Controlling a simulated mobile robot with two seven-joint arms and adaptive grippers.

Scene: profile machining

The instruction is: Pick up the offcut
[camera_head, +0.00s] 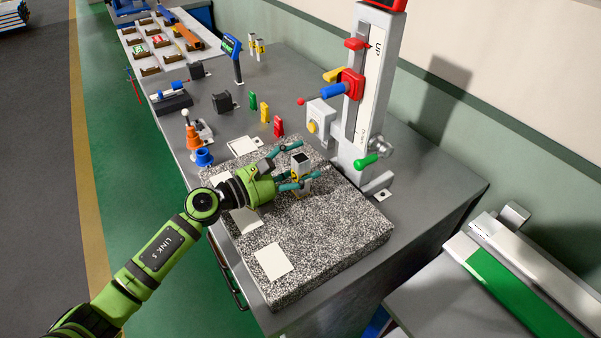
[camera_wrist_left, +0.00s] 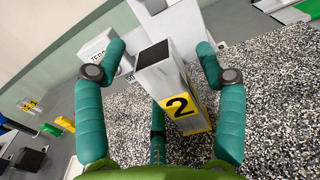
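The offcut (camera_head: 299,161) is a short silver square profile with a dark open top end and a yellow label. It stands on the speckled granite plate (camera_head: 335,238). In the left wrist view the offcut (camera_wrist_left: 165,78) shows a black "2" on its label. My left gripper (camera_head: 305,161) reaches in from the left, its teal fingers on both sides of the offcut. In the left wrist view the fingers of my left gripper (camera_wrist_left: 160,50) are spread, with gaps on both sides of the offcut. My right gripper is not in view.
A tall height gauge (camera_head: 370,90) with coloured handles stands just behind the plate. White cards (camera_head: 273,261) lie on the plate. Small green, yellow and red blocks (camera_head: 265,113) stand at the back. The plate's front right is clear.

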